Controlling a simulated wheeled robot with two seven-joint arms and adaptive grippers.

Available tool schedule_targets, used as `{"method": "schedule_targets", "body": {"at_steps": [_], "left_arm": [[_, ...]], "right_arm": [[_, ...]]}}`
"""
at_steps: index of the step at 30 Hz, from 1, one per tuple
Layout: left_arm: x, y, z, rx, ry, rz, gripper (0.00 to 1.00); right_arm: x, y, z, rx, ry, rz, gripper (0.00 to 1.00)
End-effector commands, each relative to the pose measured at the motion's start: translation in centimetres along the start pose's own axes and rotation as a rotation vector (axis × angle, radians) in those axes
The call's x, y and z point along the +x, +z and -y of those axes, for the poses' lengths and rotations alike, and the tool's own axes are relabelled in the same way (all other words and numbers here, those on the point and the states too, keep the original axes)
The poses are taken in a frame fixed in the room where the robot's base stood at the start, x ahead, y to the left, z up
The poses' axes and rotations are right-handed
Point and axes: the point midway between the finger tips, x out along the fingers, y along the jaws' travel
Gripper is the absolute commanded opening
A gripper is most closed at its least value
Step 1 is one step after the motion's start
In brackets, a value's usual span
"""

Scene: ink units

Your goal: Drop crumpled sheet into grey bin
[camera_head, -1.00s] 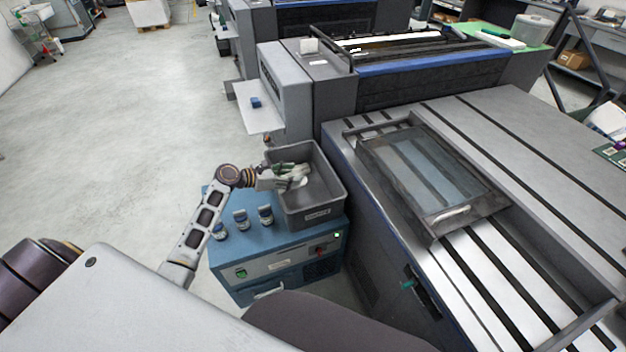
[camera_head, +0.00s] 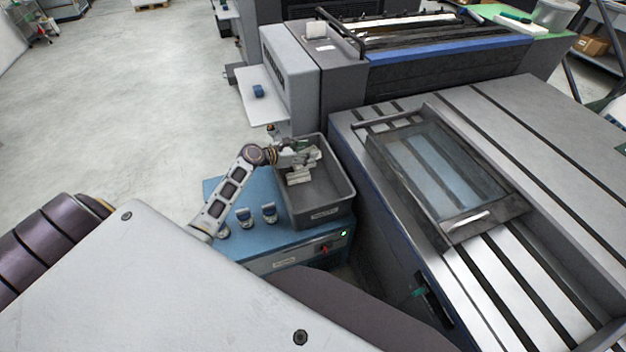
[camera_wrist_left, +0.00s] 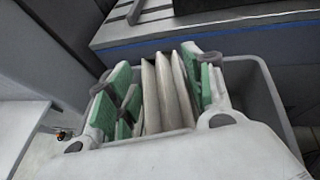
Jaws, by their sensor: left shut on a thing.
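The pale, pleated crumpled sheet (camera_wrist_left: 165,90) is between the green-padded fingers of my left gripper (camera_wrist_left: 160,100) in the left wrist view. In the head view, my left gripper (camera_head: 300,160) is shut on the sheet (camera_head: 299,177) over the far part of the grey bin (camera_head: 342,208). The bin is an open box with a label on its front, and its wall also shows behind the fingers in the left wrist view (camera_wrist_left: 245,80). I cannot tell whether the sheet touches the bin's inside. My right gripper is not in view.
The bin stands on a blue cabinet (camera_head: 240,190) with small blue-and-white containers (camera_head: 244,216) left of it. A large grey press (camera_head: 385,235) with a glass-topped frame (camera_head: 430,170) is close on the right. A small shelf (camera_head: 262,105) juts out behind. Open floor lies left.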

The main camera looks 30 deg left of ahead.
Motion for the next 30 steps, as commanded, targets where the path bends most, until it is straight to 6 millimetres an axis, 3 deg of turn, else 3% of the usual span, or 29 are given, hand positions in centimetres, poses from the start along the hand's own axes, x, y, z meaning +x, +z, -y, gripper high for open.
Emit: {"method": "schedule_targets", "body": {"at_steps": [18, 30], "left_arm": [[0.0, 1.7, -2.7, -0.042, 0.104, 0.000, 0.35], [0.0, 1.9, -3.0, -0.048, 0.117, 0.000, 0.35]], "right_arm": [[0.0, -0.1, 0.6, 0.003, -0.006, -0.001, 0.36], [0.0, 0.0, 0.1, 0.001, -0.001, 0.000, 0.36]]}}
